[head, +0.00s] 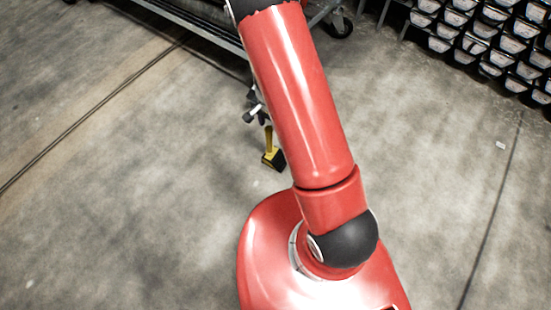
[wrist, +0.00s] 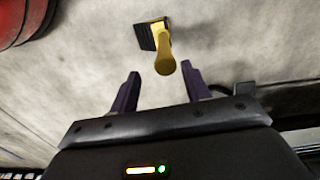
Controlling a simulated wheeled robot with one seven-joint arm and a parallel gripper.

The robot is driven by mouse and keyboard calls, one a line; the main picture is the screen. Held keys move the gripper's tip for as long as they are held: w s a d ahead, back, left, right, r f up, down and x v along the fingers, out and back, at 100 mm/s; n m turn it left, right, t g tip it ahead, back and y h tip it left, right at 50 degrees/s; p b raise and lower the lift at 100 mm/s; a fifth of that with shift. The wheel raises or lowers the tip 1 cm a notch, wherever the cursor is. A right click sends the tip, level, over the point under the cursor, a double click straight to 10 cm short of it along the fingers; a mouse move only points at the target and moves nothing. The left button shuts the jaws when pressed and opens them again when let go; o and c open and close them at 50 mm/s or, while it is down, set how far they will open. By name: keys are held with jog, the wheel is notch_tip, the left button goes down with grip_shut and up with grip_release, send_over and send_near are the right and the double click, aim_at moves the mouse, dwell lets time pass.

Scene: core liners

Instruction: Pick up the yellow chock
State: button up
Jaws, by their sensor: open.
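The yellow chock (head: 269,146) stands on the concrete floor, left of my red arm in the head view. It has a yellow handle and a dark base block. In the wrist view the yellow chock (wrist: 163,57) lies beyond my gripper (wrist: 158,82), its handle end pointing toward the gap between the fingers. My gripper's two dark purple fingers are apart with nothing between them. In the head view my arm hides most of the gripper; only small dark and white parts show just above the chock.
A wheeled cart (head: 210,25) stands at the top of the head view. A rack of stacked core liners (head: 480,40) is at the upper right. The concrete floor around the chock is clear, with a dark seam at the left.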

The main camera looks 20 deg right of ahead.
aim_at(269, 128)
jog(key=f, duration=0.6)
jog(key=shift+w+a+f+b, duration=0.1)
jog(key=shift+w+a+b, duration=0.05)
jog(key=shift+w+b, duration=0.25)
jog(key=shift+c, duration=0.5)
grip_shut()
dwell(0.4)
